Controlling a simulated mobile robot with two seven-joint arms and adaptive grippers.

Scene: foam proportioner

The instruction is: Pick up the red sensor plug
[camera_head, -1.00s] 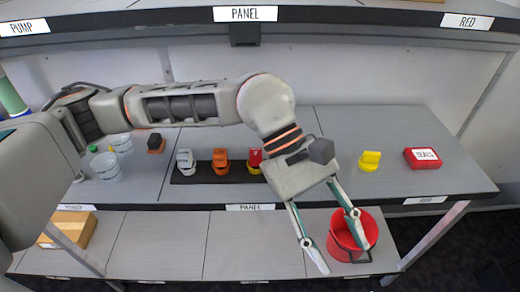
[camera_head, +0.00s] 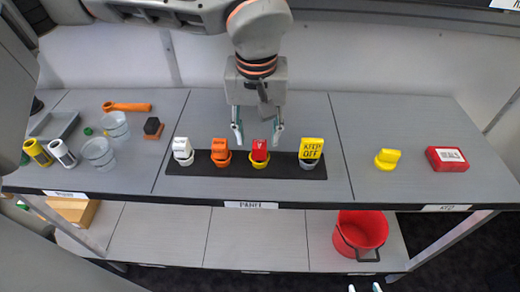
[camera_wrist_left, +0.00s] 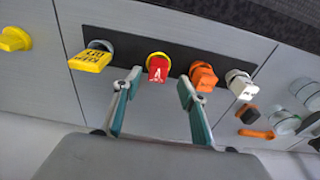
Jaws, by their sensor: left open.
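The red sensor plug (camera_head: 260,150), marked with a white letter, stands in a yellow ring on the dark panel strip (camera_head: 207,187). My left gripper (camera_head: 258,137) is open and empty, pointing down just behind the plug, its fingertips to either side of it. In the left wrist view the red plug (camera_wrist_left: 158,68) shows between and just beyond the open fingertips (camera_wrist_left: 159,82). No contact is visible. Two fingertips of my right gripper (camera_head: 364,287) show apart at the bottom edge of the head view, with nothing between them.
On the strip an orange plug (camera_head: 220,150) and a white plug (camera_head: 182,149) stand left of the red one. A yellow "keep off" plug (camera_head: 311,149) stands right. A yellow plug (camera_head: 387,158) and red box (camera_head: 447,158) lie further right. A red bucket (camera_head: 361,235) stands below.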

